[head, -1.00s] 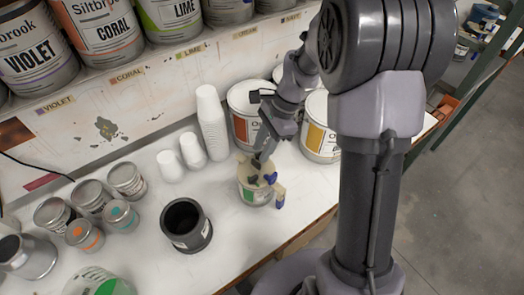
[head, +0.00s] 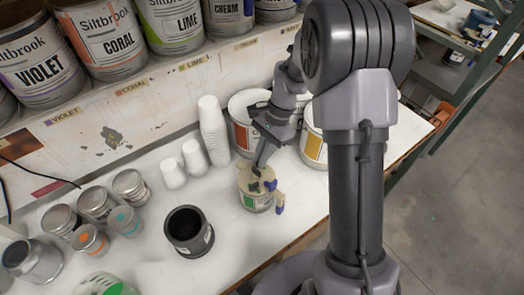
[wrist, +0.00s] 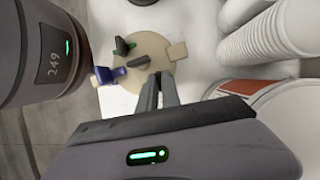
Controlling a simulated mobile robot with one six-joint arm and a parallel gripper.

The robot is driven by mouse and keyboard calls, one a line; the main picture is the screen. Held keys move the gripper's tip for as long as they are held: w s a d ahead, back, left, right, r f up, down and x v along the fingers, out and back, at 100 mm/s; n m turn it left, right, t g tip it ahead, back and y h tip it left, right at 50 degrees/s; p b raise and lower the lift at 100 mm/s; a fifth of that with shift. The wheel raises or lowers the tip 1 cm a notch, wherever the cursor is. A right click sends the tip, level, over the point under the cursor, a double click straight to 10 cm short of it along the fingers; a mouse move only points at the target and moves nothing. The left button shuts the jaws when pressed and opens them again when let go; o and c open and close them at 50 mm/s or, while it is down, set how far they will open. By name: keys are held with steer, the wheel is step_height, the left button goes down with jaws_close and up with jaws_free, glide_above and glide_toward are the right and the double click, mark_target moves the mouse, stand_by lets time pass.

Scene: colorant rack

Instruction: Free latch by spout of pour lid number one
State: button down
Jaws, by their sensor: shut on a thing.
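The pour lid (head: 250,181) is a tan disc on a small can (head: 257,202) with a green label, near the front edge of the bench. In the wrist view the lid (wrist: 146,90) carries a dark bar (wrist: 127,63), a green-tipped dark latch (wrist: 122,47), a blue latch (wrist: 108,75) at its left and a tan tab (wrist: 177,52) at its right. My gripper (wrist: 162,78) reaches over the lid, its fingers close together. It is shut on a dark latch part at the lid; the fingers hide the exact contact. It also shows in the head view (head: 261,163).
Larger cans (head: 243,125) and stacked white cups (head: 213,128) stand close behind. A black pot (head: 188,231) and several small tins (head: 95,204) are to the left. Shelf cans (head: 115,45) line the back. Bare bench (head: 225,255) lies in front.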

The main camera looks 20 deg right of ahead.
steer(key=shift+s, duration=0.15)
steer(key=c, duration=1.5)
jaws_free()
steer(key=shift+c, duration=0.2)
steer(key=p+v, duration=0.3)
steer(key=v, duration=1.4)
steer(key=shift+d+r+p, duration=0.15)
steer(key=shift+p, duration=0.25)
